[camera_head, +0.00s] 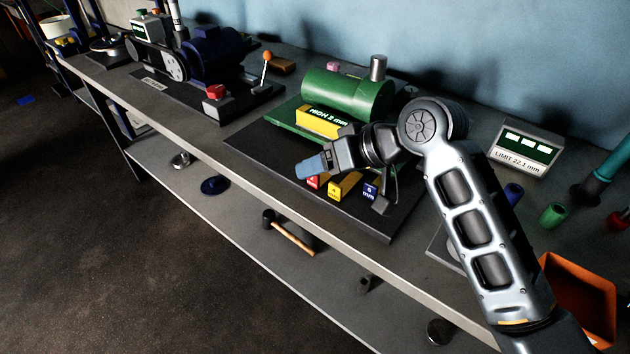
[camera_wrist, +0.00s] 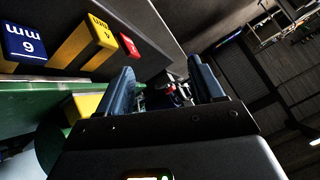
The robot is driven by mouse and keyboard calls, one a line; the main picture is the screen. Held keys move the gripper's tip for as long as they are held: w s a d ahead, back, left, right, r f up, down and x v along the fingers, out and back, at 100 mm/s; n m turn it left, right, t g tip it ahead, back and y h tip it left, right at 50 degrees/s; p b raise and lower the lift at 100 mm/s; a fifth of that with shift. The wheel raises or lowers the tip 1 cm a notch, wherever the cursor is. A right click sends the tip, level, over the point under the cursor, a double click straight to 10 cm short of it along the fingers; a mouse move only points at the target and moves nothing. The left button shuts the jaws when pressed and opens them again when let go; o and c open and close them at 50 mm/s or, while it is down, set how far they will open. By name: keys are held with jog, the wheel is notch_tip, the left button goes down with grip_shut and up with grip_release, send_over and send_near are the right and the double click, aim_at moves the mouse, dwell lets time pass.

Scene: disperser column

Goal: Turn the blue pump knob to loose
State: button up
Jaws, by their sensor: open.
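My gripper (camera_head: 312,167) is in front of the green machine, over the front edge of its dark base. Its two blue-grey fingers are apart with nothing between them, as the wrist view shows (camera_wrist: 161,66). A dark blue machine (camera_head: 213,55) with a belt wheel, probably the pump, stands further back on the bench at upper left, well away from my gripper. A red-topped switch box (camera_head: 215,92) and a lever with an orange ball (camera_head: 267,56) are beside it. I cannot make out a blue knob or its setting.
The green machine (camera_head: 345,93) carries a yellow "HIGH 2 mm" block (camera_head: 322,121). Red (camera_head: 314,182), yellow (camera_head: 345,186) and blue (camera_head: 371,191) blocks sit close to my gripper. A limit display (camera_head: 525,150) and orange bin (camera_head: 580,295) are at right.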

jog(key=shift+s+a+f+m+t+y, duration=0.55)
jog(key=shift+s+a+f, duration=0.3)
jog(key=shift+s, duration=0.2)
jog(key=s+d+f+m+t+h, duration=0.2)
jog(key=s+d+f+m+t, duration=0.1)
jog(key=s, duration=0.5)
jog(key=s+d+f+m+t+h, duration=0.2)
jog(key=s+d+f, duration=0.15)
jog(key=s, duration=0.45)
jog(key=s+d+f+m+t+h, duration=0.2)
jog(key=s+d+f+m+t, duration=0.1)
jog(key=s, duration=0.5)
jog(key=s+d+r+n+h, duration=0.1)
jog(key=s+d+r, duration=0.2)
jog(key=s, duration=0.3)
jog(key=s+d+r+n+h, duration=0.1)
jog(key=s+d+r, duration=0.2)
jog(key=s+d, duration=0.3)
jog(key=s+d+r+n+t+h, duration=0.1)
jog(key=s+d+r, duration=0.3)
jog(key=s, duration=0.3)
jog(key=shift+s+d, duration=0.25)
jog(key=shift+s, duration=0.1)
jog(key=shift+h, duration=0.25)
jog(key=shift+c, duration=0.4)
